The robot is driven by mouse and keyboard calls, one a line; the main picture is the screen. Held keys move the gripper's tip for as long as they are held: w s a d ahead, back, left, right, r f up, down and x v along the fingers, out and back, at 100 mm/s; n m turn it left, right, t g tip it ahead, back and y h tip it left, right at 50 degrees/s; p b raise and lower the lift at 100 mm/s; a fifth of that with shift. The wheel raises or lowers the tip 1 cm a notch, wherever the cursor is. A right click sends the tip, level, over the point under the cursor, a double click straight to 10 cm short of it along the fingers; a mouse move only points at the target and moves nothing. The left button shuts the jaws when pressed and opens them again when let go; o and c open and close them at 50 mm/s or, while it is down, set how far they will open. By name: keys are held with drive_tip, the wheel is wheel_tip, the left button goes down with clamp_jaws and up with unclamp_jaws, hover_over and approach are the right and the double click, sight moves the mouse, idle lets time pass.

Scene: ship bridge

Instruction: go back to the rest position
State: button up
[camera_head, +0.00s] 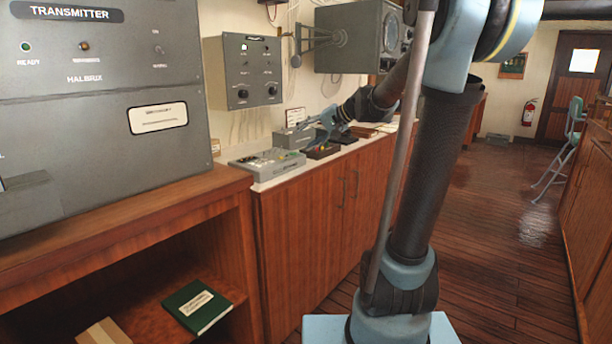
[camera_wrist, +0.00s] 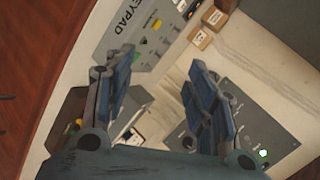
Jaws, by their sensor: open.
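My gripper (camera_head: 318,130) is at the end of my arm, over the wooden counter (camera_head: 325,215) in the head view. In the wrist view my gripper (camera_wrist: 162,68) has its two blue fingers spread apart, with nothing between them. A grey panel lettered "KEYPAD" (camera_wrist: 122,38), with coloured buttons, lies on the pale counter top beyond the left finger. In the head view a grey panel with coloured parts (camera_head: 267,171) lies at the counter's near end.
A dark tray (camera_head: 320,152) and a grey box (camera_head: 290,138) stand on the counter near my gripper. Two small cartons (camera_wrist: 201,38) show in the wrist view. The transmitter cabinet (camera_head: 90,165) stands at left. The wooden floor (camera_head: 490,250) at right is open, with a stool (camera_head: 571,130) farther back.

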drive_tip(key=s+d+f+g+h, duration=0.1)
drive_tip(key=s+d+f+h, duration=0.2)
drive_tip(key=s+d+f, duration=0.3)
drive_tip(key=s+d+f+n+g+h, duration=0.1)
drive_tip(key=s+d+f+h, duration=0.2)
drive_tip(key=s+d+f, duration=0.3)
drive_tip(key=s+d+f+n+g+h, duration=0.1)
drive_tip(key=s+d+f+h, duration=0.3)
drive_tip(key=s+f, duration=0.8)
drive_tip(key=s+d, duration=0.2)
drive_tip(key=s, duration=0.6)
drive_tip(key=shift+s+d+f, duration=0.2)
drive_tip(key=shift+s+d, duration=0.05)
drive_tip(key=shift+d, duration=0.1)
drive_tip(key=shift+w+f, duration=0.2)
drive_tip(key=shift+w, duration=0.3)
